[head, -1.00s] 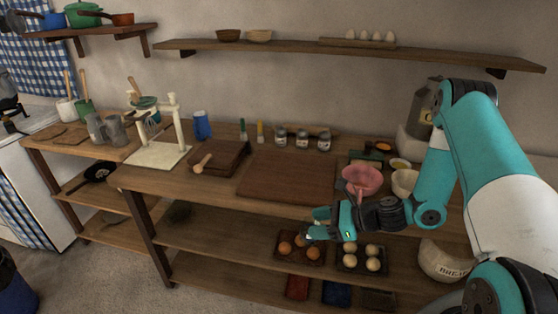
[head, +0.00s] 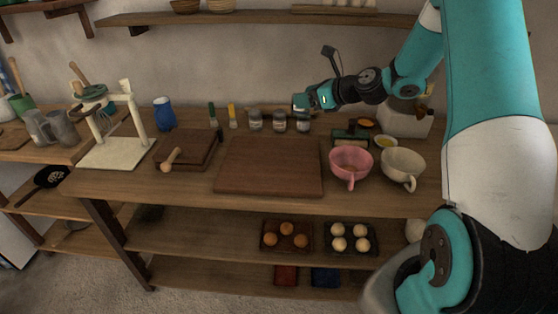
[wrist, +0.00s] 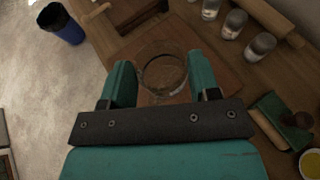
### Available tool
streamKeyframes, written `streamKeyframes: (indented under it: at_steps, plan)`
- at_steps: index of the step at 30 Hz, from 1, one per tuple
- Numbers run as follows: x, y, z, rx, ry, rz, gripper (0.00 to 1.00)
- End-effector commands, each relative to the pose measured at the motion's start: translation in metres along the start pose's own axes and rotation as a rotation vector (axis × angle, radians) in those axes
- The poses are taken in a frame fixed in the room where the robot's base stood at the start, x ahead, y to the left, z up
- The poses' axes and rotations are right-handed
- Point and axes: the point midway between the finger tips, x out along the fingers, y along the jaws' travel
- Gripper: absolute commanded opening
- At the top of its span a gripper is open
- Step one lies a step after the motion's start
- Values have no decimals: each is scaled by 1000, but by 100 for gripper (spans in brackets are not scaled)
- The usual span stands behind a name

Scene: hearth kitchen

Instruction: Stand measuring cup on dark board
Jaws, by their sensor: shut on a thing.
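My gripper (head: 300,103) is raised above the back of the table, near the small jars. In the wrist view its two teal fingers (wrist: 160,85) are shut on a clear, see-through measuring cup (wrist: 163,72), whose round rim shows between them. I cannot make the cup out clearly in the head view. A large dark brown board (head: 270,166) lies bare on the middle of the table. It also shows in the wrist view (wrist: 215,72), behind and below the cup. A smaller dark board (head: 195,145) lies to its left, with a wooden mallet-like tool (head: 171,159) at its front edge.
Several small jars (head: 280,121) stand behind the large board. A pink cup (head: 350,162) and a cream cup (head: 403,165) stand to its right. A white stand (head: 115,150) and a blue cup (head: 164,114) are at the left. Trays of round items (head: 350,252) sit on the shelf below.

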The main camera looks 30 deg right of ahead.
Motion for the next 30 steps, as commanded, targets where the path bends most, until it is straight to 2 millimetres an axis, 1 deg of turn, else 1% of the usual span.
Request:
streamKeyframes:
  at_steps: [2, 5, 12, 15, 18, 23, 27, 30]
  plan:
    - [6, 0, -13, 10, 5, 0, 29]
    - [16, 1, -38, 12, 7, 3, 29]
    - [42, 2, -100, 10, 6, 2, 29]
    - [51, 2, -121, 8, 4, 2, 29]
    - [57, 1, -135, 5, 3, 1, 29]
    - [63, 2, -148, 5, 4, 1, 29]
    - [71, 2, -168, 5, 4, 2, 29]
    - [75, 2, -177, 4, 2, 1, 29]
